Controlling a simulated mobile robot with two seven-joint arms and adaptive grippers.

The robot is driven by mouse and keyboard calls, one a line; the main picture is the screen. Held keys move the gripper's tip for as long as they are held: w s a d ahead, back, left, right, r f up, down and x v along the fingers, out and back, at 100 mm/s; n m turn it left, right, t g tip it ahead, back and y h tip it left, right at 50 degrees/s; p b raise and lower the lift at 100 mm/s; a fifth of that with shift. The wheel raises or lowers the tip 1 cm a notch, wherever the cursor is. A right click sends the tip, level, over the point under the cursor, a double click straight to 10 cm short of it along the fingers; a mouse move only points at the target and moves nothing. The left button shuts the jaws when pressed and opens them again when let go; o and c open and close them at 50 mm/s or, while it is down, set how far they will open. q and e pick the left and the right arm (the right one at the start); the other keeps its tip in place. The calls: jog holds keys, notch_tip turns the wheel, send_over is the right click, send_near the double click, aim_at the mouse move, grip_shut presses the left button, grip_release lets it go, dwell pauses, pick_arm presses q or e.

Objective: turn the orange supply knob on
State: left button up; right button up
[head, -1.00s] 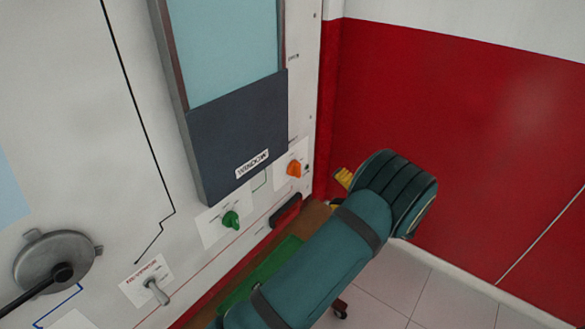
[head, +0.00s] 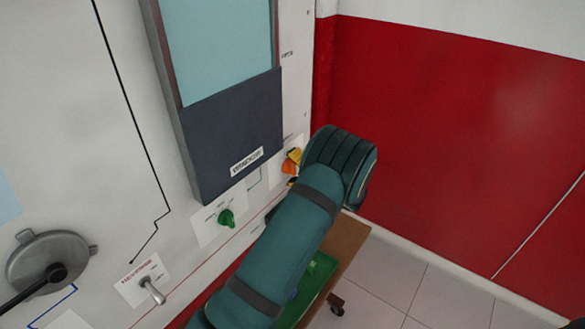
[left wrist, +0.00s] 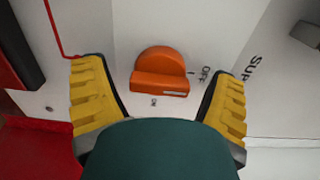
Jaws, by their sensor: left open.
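The orange supply knob (left wrist: 160,74) is on the white panel in the left wrist view, with an OFF label to its right and a small mark below it. A pale line lies on the right part of its raised bar, toward the OFF side. My left gripper (left wrist: 156,78) is open, its yellow fingers either side of the knob, with gaps between. In the head view the orange knob (head: 289,168) is partly hidden behind my left gripper (head: 293,157), whose yellow tip shows beside it. My right gripper is not in view.
A green knob (head: 226,218), a toggle switch (head: 152,290) and a round grey fitting (head: 48,262) are on the panel to the left. A dark blue cover (head: 236,130) is above the knobs. A wheeled table (head: 345,245) stands below my arm.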

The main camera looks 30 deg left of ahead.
pick_arm(q)
jog(key=c, duration=1.2)
jog(key=shift+m, duration=0.4)
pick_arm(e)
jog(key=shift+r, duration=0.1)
pick_arm(q)
jog(key=m+p, duration=0.1)
jog(key=m, duration=0.2)
jog(key=shift+m, duration=0.4)
jog(key=m+p, duration=0.2)
jog(key=m, duration=0.2)
jog(key=shift+m, duration=0.3)
jog(key=m+p, duration=0.2)
jog(key=m, duration=0.3)
jog(key=shift+m+p, duration=0.65)
jog(key=shift+m, duration=1.15)
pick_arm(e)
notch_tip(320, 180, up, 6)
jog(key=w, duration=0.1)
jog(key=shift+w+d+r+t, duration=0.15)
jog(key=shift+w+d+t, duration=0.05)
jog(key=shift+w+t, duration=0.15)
pick_arm(q)
jog(key=shift+m, duration=0.3)
